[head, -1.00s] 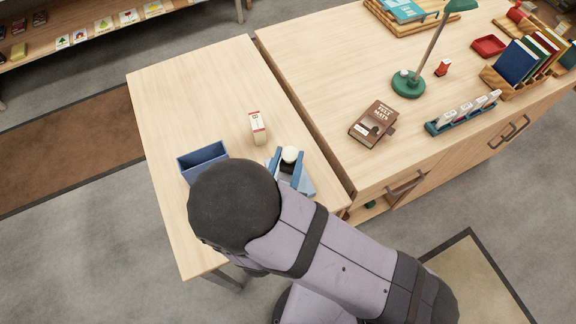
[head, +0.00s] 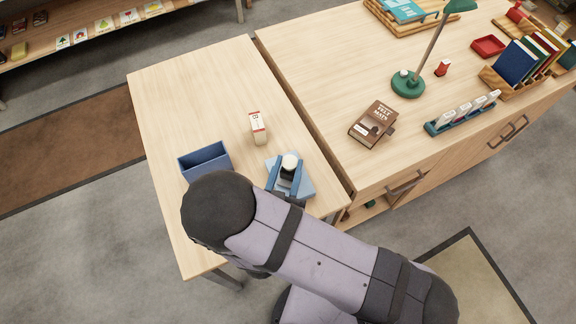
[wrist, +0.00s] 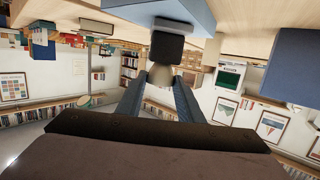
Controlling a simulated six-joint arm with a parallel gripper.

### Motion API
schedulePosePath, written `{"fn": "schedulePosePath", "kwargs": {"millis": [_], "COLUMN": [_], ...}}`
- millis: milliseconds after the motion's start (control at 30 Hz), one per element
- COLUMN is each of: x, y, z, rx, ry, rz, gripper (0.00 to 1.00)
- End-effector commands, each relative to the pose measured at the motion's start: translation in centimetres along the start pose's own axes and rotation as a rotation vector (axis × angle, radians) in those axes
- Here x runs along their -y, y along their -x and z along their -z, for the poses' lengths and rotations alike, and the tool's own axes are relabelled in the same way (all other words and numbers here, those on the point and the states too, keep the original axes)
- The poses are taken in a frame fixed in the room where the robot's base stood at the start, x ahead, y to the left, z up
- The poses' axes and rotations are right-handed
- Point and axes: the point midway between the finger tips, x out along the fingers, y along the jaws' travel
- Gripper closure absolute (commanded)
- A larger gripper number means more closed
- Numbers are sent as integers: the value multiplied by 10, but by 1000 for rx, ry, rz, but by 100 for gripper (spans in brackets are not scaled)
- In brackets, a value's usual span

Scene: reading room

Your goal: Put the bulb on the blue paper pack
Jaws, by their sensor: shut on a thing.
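The bulb (head: 290,161) shows as a pale dome with a dark part below it in the head view. My gripper (head: 285,177) is shut on it, with blue fingers on both sides. In the wrist view, the fingers (wrist: 160,88) close around the pale part of the bulb (wrist: 161,75), and a black block-shaped part lies beyond it. The light blue paper pack (head: 304,184) lies on the small table, below the bulb and partly hidden by my gripper. The wrist view, upside down, shows the pack (wrist: 115,10) close to the black part; I cannot tell whether they touch.
A dark blue open bin (head: 204,160) stands left of my gripper. A small cream and red box (head: 258,127) stands behind it. The larger desk on the right holds a brown book (head: 373,124) and a green lamp (head: 408,84). The small table's (head: 190,90) far part is clear.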

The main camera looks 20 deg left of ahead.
Motion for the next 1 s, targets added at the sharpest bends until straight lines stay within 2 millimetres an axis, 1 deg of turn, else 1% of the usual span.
{"fn": "schedulePosePath", "kwargs": {"millis": [200,233,300,733,867,1000], "x": [0,0,0,0,1,2], "y": [-1,-1,0,2,12,29], "z": [-4,-3,-3,1,-1,-2], "rx": [-1,0,0,0,0,-1], "ry": [0,0,0,1,2,1], "rz": [0,0,0,1,5,6], "gripper": [100,62,48,48,48,48]}}
